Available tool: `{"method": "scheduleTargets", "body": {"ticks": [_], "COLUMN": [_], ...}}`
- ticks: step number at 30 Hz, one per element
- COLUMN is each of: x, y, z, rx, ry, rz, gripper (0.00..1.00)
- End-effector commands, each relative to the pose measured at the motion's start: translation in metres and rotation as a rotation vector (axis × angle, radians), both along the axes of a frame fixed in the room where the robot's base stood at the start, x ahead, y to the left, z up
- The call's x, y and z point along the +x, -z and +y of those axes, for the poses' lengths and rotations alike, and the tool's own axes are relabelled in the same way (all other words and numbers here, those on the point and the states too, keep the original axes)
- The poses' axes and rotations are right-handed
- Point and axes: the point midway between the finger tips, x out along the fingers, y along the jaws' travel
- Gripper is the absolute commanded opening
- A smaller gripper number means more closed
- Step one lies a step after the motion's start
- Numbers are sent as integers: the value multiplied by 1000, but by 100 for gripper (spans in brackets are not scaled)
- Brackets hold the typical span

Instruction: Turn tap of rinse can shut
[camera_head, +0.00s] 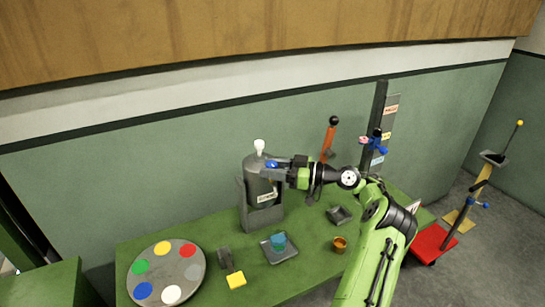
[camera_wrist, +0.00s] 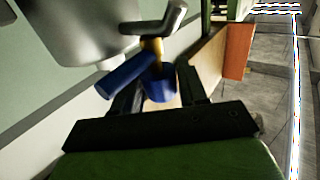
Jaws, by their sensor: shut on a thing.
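The rinse can (camera_head: 262,190) is a grey cylinder with a pale label and a white knob on top, standing in a grey holder on the green table. Its tap has a blue handle (camera_head: 271,163), seen near the can's top. In the wrist view the handle is a blue crossbar (camera_wrist: 125,77) on a brass stem (camera_wrist: 152,47), with the can's grey body (camera_wrist: 85,28) behind. My gripper (camera_head: 279,165) reaches in from the right. Its dark fingers (camera_wrist: 160,92) are shut on the blue handle. The fingertips are partly hidden by the handle.
The green table (camera_head: 215,225) also bears a round palette (camera_head: 167,273) with coloured discs, a yellow block (camera_head: 236,280), a grey tray (camera_head: 279,255) with a teal cup, an orange cup (camera_head: 339,244) and a grey dish (camera_head: 340,215). An orange lever (camera_head: 329,140) rises right of the can.

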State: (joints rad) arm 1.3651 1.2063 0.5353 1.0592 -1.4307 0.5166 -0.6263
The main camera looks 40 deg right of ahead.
Motion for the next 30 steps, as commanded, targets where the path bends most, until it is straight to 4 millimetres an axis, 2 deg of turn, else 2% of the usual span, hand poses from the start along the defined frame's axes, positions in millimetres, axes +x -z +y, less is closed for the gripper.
{"method": "scheduleTargets", "body": {"ticks": [2, 12, 26, 27, 30], "x": [1, 1, 1, 1, 1], "y": [-5, -3, -2, -2, -1], "z": [-1, 0, 1, 1, 1], "rx": [2, 1, 0, 0, 0], "ry": [-24, -91, -98, -98, -98], "rz": [-6, -6, -5, -5, -5], "gripper": [12, 12, 12, 48, 62]}}
